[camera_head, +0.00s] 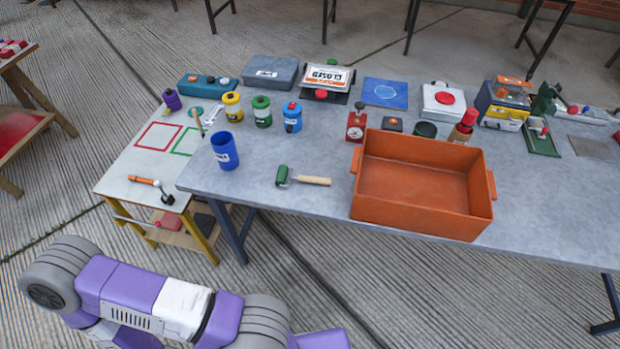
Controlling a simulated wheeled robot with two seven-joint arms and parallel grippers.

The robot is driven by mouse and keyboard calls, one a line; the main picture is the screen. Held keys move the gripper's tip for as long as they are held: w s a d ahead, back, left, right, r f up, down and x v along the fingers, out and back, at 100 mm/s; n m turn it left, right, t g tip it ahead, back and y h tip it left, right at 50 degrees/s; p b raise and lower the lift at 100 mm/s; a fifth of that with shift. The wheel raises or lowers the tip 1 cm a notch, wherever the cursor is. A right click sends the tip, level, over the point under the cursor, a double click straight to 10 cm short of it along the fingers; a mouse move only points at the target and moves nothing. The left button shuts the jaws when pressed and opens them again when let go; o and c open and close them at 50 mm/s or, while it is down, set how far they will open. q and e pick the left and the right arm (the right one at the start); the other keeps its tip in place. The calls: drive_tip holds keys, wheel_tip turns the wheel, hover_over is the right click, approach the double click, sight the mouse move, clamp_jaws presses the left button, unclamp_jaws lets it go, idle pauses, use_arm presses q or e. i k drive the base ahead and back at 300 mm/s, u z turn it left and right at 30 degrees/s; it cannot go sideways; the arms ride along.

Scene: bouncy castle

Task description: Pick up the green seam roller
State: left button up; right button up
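The green seam roller (303,179) lies on the grey table near its front edge. Its green roller head points left and its light wooden handle points right. It sits between a blue cup on its left and an orange bin on its right. Nothing touches it. One of my arms, purple and grey, crosses the lower left of the head view, in front of and below the tables. Its gripper is not visible. My other gripper is not in view either.
The orange bin (420,226) stands right of the roller, and the blue cup (225,150) left of it. Yellow, green and blue jars (262,112) stand behind. A lower side table (120,182) holds an orange-handled tool (146,181). Bare tabletop surrounds the roller.

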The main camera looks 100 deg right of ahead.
sight(283, 169)
drive_tip(key=z, duration=3.3)
drive_tip(key=i, duration=0.5)
drive_tip(key=k, duration=0.5)
drive_tip(key=u, duration=3.45)
drive_tip(key=k, duration=0.85)
drive_tip(key=z, duration=1.7)
